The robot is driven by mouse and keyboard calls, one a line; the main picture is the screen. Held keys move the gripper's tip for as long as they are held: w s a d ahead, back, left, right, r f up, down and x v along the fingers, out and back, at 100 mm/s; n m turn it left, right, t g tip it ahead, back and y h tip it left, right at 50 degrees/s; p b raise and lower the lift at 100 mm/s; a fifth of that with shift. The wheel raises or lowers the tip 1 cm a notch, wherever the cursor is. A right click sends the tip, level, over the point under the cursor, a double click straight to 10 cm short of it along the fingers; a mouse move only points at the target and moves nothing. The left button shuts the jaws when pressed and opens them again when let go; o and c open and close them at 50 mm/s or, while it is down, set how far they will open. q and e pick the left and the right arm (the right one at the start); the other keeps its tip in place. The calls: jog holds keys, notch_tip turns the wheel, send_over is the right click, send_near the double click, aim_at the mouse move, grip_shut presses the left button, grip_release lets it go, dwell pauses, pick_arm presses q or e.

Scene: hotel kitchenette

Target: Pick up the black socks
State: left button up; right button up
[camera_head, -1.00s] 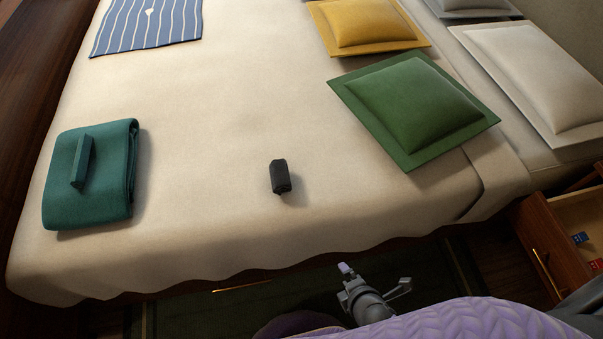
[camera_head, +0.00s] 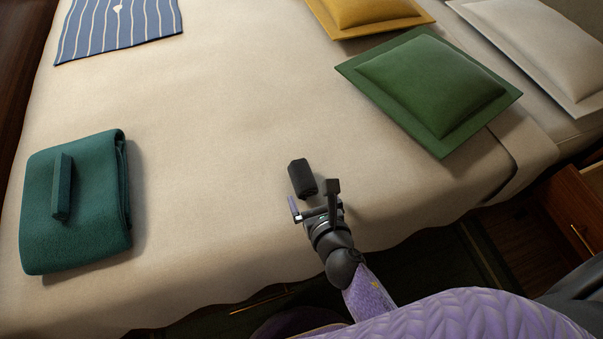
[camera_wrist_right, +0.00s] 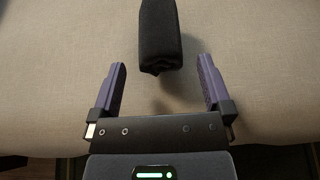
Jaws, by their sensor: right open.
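The black socks (camera_head: 302,178) are a small dark roll lying on the cream bed cover near the bed's front edge. In the right wrist view the socks (camera_wrist_right: 158,38) show at the top middle, with their near end just between and ahead of the fingertips. My right gripper (camera_head: 313,198) is open and empty, right at the near end of the socks. Its two purple fingers (camera_wrist_right: 160,75) stand apart, one on each side of the socks' line, with no visible contact. My left gripper is not in view.
A folded teal blanket (camera_head: 95,215) with a teal bar-shaped item (camera_head: 62,187) on top lies at the left. A green pillow (camera_head: 435,90) lies to the right of the socks. A striped blue cloth (camera_head: 120,25) is at the back left. A wooden drawer unit (camera_head: 575,210) stands at the right.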

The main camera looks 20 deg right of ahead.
aim_at(305, 180)
jog(key=x, duration=0.2)
jog(key=b+x, duration=0.1)
jog(key=x, duration=0.2)
jog(key=shift+w+d+r, duration=0.15)
jog(key=shift+w+d, duration=0.05)
jog(key=shift+w, duration=0.2)
jog(key=c, duration=1)
